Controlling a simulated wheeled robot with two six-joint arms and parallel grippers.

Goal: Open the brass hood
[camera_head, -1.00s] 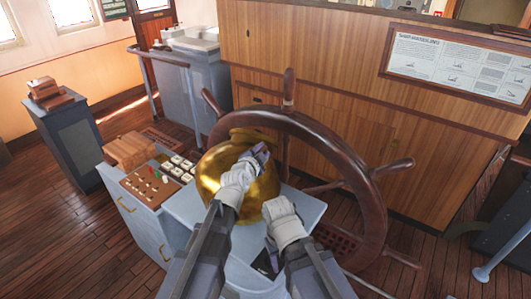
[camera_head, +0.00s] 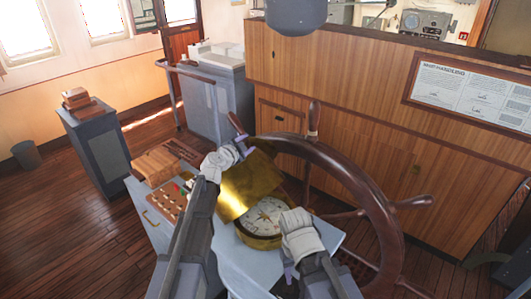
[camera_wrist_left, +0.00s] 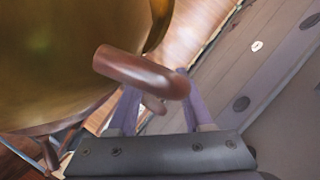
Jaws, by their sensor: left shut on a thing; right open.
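The brass hood (camera_head: 248,188) is tilted up at the back of the binnacle, and the white compass dial (camera_head: 266,216) shows below it. My left gripper (camera_head: 243,149) is at the hood's upper edge. In the left wrist view its purple fingers (camera_wrist_left: 158,98) are shut on a reddish-brown handle (camera_wrist_left: 140,72) next to the brass hood (camera_wrist_left: 65,60). Where the handle joins the hood is hidden. My right gripper (camera_head: 289,271) is open and empty, in front of the dial at its lower right.
The large wooden ship's wheel (camera_head: 352,175) stands close behind and right of the hood. A control panel (camera_head: 168,203) and a brown wooden box (camera_head: 155,167) are on the left. A grey cabinet (camera_head: 98,143) stands further left, with open floor between.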

